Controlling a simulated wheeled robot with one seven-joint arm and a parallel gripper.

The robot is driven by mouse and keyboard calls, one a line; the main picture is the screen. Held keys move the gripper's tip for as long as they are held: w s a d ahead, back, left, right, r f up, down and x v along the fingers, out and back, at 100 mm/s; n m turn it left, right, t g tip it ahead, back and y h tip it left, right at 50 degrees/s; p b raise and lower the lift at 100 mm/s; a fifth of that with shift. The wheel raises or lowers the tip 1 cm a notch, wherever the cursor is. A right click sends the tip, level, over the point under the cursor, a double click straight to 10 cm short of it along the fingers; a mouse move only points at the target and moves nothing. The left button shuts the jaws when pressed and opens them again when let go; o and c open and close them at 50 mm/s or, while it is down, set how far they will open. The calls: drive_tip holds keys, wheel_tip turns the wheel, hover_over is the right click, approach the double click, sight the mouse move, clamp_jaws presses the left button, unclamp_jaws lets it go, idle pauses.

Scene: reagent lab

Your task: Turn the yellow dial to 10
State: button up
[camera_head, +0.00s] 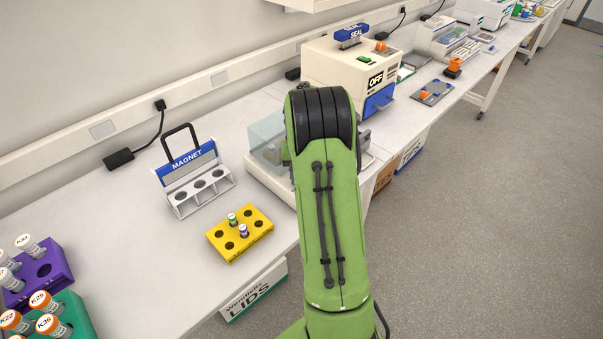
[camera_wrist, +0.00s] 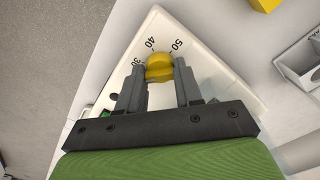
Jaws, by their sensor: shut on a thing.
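In the wrist view the yellow dial (camera_wrist: 159,67) sits on a white machine panel (camera_wrist: 153,25). Black numbers 30, 40 and 50 show around its far side; the rest of the scale is hidden by my gripper. My gripper (camera_wrist: 160,76) has its two grey fingers on either side of the dial and is shut on it. I cannot tell which number the dial points to. In the head view my green arm hides the dial and gripper; part of the machine with a clear lid (camera_head: 266,140) shows to the left of the arm.
A yellow rack (camera_head: 262,229) with two small vials and a magnet stand (camera_head: 205,190) stand left of my arm. A cream sealer marked OFF (camera_head: 325,66) stands behind it. Purple (camera_head: 60,262) and green racks hold tubes at lower left. Floor is clear at right.

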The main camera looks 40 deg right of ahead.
drive_tip(key=n, duration=0.4)
drive_tip(key=shift+n, duration=2.2)
drive_tip(key=shift+r, duration=0.1)
drive_tip(key=o, duration=1)
drive_tip(key=shift+o, duration=0.2)
wheel_tip(320, 180, up, 16)
drive_tip(key=p, duration=0.3)
